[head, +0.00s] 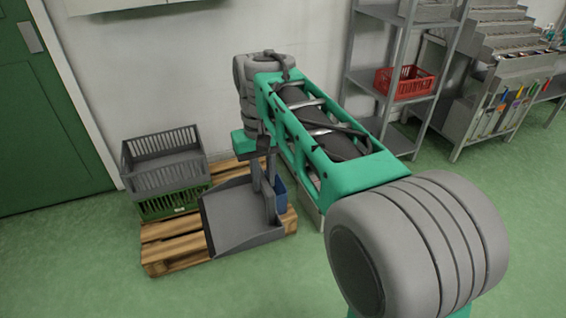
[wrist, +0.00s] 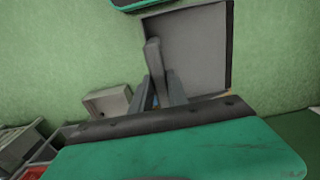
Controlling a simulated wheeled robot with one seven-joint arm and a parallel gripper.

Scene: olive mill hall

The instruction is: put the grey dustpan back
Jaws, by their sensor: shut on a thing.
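The grey dustpan (head: 238,218) hangs in front of the wooden pallet in the head view, its wide pan low and its upright handle rising to my gripper (head: 263,158). My gripper is shut on the handle, and the fingers partly hide the grip. In the wrist view the pan of the dustpan (wrist: 195,45) shows beyond my gripper (wrist: 158,92), with the handle running up between the fingers. Whether the pan touches the pallet or hangs above it I cannot tell.
A wooden pallet (head: 162,257) bears a grey crate (head: 165,178) stacked on a green crate (head: 172,204). A blue item (head: 281,190) is partly hidden behind the dustpan. A metal shelf with a red basket (head: 405,83) stands right of my arm. Floor in front of the pallet is clear.

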